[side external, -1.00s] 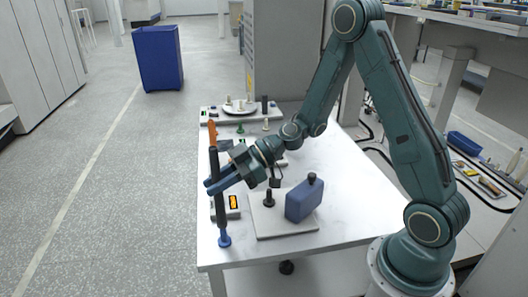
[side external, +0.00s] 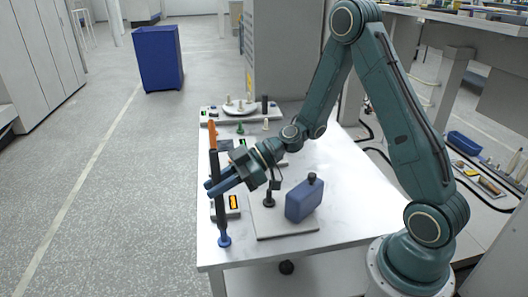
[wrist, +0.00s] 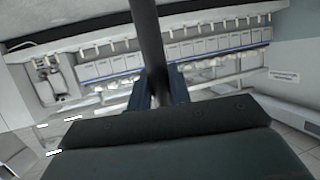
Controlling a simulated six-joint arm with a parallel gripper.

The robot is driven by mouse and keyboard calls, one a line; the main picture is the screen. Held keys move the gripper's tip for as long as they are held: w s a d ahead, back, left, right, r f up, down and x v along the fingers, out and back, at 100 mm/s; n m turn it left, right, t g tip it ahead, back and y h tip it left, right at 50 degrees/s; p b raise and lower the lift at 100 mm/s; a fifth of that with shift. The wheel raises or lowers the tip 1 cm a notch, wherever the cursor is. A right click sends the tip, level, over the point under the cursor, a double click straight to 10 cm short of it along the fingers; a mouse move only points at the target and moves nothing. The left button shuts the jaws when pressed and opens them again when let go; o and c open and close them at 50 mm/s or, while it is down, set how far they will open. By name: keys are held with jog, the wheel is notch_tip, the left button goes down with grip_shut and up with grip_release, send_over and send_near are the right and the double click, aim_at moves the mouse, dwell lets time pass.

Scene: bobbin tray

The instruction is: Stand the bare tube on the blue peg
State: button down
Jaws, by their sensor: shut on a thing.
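The bare tube (side external: 215,168) is long, dark and close to upright, with a slight lean in the side view. My gripper (side external: 213,187) is shut on it around the middle of its length. The tube's lower end meets the blue peg (side external: 224,241) near the table's front left corner. Only the peg's blue base shows, and I cannot tell how far the tube is over it. In the wrist view the tube (wrist: 149,40) stands between my two blue fingers, and its lower part is hidden by the gripper body.
A blue block-shaped bottle (side external: 305,202) and a dark peg (side external: 269,198) stand on a pale board (side external: 288,229) to the right. An orange-topped item (side external: 212,135) is just behind the tube. A tray with small pegs (side external: 240,106) is at the back. The table's left edge is close.

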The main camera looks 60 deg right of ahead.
aim_at(220, 201)
jog(key=shift+f, duration=2.5)
dwell(0.4)
jog(key=c, duration=1.2)
grip_release()
jog(key=v, duration=1.3)
jog(key=shift+d+r, duration=0.15)
jog(key=shift+d, duration=0.2)
jog(key=shift+s, duration=0.2)
